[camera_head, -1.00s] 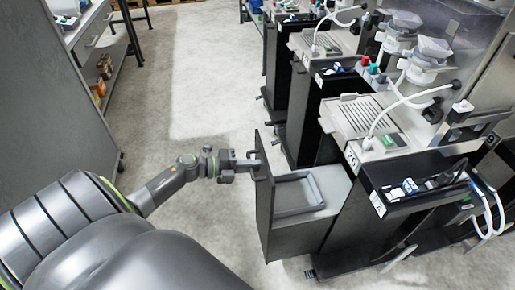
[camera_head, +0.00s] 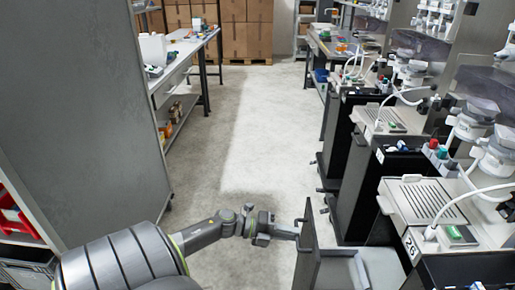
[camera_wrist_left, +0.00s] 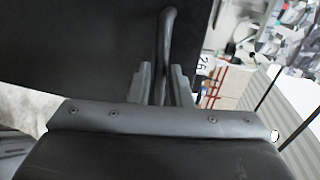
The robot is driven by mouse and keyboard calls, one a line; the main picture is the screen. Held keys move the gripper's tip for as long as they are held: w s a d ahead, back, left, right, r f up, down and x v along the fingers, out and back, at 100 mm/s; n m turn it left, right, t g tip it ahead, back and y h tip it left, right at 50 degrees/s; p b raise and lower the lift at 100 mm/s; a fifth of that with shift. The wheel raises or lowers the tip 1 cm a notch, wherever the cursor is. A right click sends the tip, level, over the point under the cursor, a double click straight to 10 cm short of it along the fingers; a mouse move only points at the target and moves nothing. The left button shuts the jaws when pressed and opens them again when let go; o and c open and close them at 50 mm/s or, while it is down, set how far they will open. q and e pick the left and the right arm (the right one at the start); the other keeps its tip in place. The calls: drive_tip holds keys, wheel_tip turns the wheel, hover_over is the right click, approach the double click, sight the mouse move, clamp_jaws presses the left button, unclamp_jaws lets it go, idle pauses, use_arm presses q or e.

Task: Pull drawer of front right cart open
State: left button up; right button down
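The front right cart (camera_head: 424,200), labelled 26, stands at the lower right of the head view. Its tall drawer is pulled out to the left; the dark front panel (camera_head: 307,250) stands apart from the cart body, with a grey tray (camera_head: 357,272) behind it, partly cut off by the frame edge. My left gripper (camera_head: 287,233) is at the drawer's handle. In the left wrist view the curved handle (camera_wrist_left: 167,45) runs between the two fingers (camera_wrist_left: 164,88), which close on it from both sides. My right gripper is out of view.
More carts with dark sides (camera_head: 372,175) line the right, farther back. A grey wall panel (camera_head: 80,110) and a workbench (camera_head: 183,52) stand on the left. The concrete aisle (camera_head: 235,130) between them is clear, with cardboard boxes (camera_head: 245,28) at its far end.

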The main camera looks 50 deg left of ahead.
use_arm(q)
drive_tip(key=b+v, duration=0.1)
drive_tip(key=v, duration=1.4)
drive_tip(key=shift+d, duration=0.1)
